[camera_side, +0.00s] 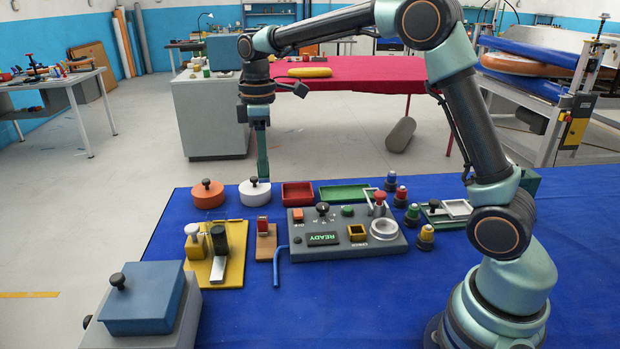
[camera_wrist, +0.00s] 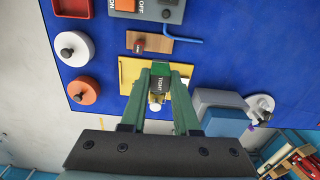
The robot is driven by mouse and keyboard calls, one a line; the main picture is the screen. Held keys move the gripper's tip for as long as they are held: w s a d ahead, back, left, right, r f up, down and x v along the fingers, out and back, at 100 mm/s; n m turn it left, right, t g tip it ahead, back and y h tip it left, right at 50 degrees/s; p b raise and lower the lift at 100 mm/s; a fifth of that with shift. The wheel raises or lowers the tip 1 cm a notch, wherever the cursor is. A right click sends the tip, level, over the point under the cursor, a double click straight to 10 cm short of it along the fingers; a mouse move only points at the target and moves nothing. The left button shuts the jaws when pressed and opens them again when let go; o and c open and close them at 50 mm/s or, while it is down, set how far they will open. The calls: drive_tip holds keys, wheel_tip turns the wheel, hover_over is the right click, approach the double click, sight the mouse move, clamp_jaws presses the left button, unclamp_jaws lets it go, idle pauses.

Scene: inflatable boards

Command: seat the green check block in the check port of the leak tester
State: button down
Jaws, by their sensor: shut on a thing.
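In the wrist view my gripper (camera_wrist: 160,74) is shut on the green check block (camera_wrist: 159,84), whose dark face shows the word TIGHT. In the side view my gripper (camera_side: 263,176) points down behind the white round lid, and the block cannot be told from the green fingers. The grey leak tester (camera_side: 307,251) stands to the right, its display lit READY. Its check port (camera_side: 357,231) looks like a yellow-rimmed square opening, apart from the gripper. Only an edge of the tester (camera_wrist: 148,14) shows in the wrist view.
A white lid (camera_side: 254,193) and an orange lid (camera_side: 208,195) stand near the gripper. A red block (camera_side: 263,225) is on a wooden base.

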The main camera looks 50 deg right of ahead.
drive_tip(key=shift+r, duration=0.5)
drive_tip(key=s+d+r, duration=0.2)
drive_tip(key=s+d, duration=1.3)
drive_tip(key=f, duration=1.9)
drive_tip(key=shift+a+f, duration=0.2)
drive_tip(key=shift+a, duration=0.05)
drive_tip(key=shift+f, duration=0.15)
drive_tip(key=c, duration=0.7)
unclamp_jaws()
drive_tip(key=shift+o, duration=0.2)
